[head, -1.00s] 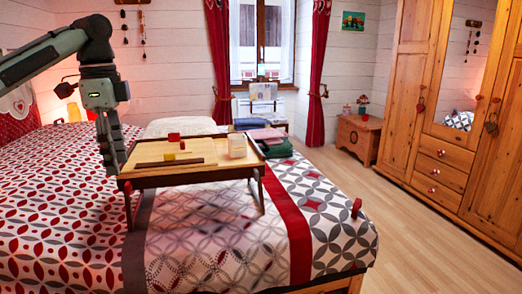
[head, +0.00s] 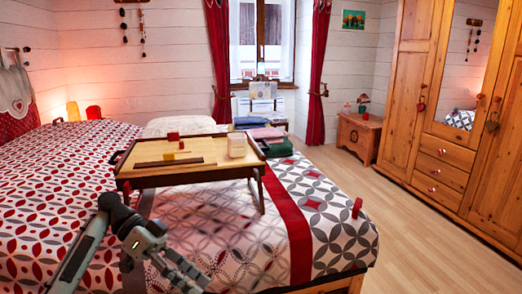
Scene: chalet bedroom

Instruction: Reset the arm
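My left arm comes in at the lower left over the patterned bed. It bends near the tray table's front left leg, and its end slants down to the right. My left gripper (head: 190,274) is at that end, low in the picture and in front of the tray table (head: 205,178). It appears clear of the tray table. Its fingers are too small and dark to tell whether they are open or shut. I see nothing held in it. My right gripper is not in view.
On the tray table are a red block (head: 173,137), a small yellow piece, a dark bar and a whitish cup (head: 237,146). Folded cloths (head: 275,144) lie behind it. The bed (head: 50,200) fills the left. Wooden floor (head: 430,230) is clear at right, before the wardrobe (head: 445,110).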

